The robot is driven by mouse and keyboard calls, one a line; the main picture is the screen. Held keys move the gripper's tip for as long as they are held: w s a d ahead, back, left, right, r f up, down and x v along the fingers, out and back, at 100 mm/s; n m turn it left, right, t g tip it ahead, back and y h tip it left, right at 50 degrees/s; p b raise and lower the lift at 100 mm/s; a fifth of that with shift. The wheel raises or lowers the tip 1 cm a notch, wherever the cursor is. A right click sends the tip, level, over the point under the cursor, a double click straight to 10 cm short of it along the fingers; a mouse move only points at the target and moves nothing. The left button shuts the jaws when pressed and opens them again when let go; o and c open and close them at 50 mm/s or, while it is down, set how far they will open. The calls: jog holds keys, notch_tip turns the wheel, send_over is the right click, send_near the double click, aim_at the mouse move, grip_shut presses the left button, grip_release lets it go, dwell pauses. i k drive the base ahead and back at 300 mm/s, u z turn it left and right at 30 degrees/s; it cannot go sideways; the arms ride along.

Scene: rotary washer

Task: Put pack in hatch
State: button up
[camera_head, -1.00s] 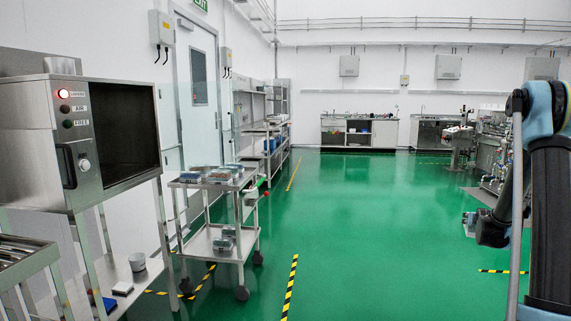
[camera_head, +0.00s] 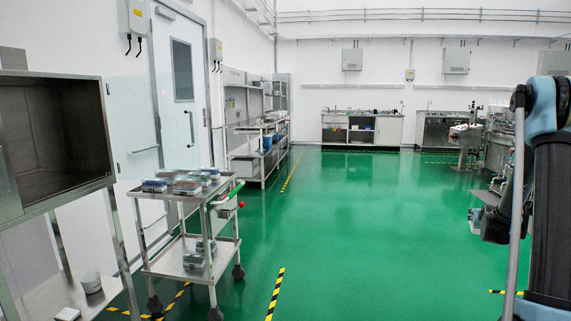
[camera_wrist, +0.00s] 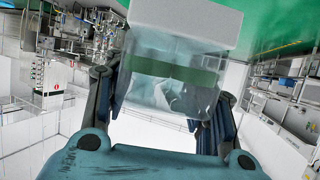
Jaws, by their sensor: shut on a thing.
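The pack (camera_wrist: 170,88) is a clear box with a pale lid or base and a green band. It shows large in the wrist view. My gripper (camera_wrist: 166,95) is shut on it, with one dark finger at each side. The hatch (camera_head: 60,140) is a stainless steel box on legs with an open, dark, empty-looking front. It stands at the left edge of the head view, partly cut off.
A steel trolley (camera_head: 190,255) with several small packs (camera_head: 185,184) on its shelves stands just right of the hatch. A closed door (camera_head: 184,110) is behind. The green floor (camera_head: 350,230) is clear ahead.

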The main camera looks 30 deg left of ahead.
aim_at(37, 184)
jog(key=z, duration=0.15)
jog(key=i, duration=0.2)
jog(key=u, duration=2.75)
jog(key=i, duration=1)
jog(key=u, duration=0.1)
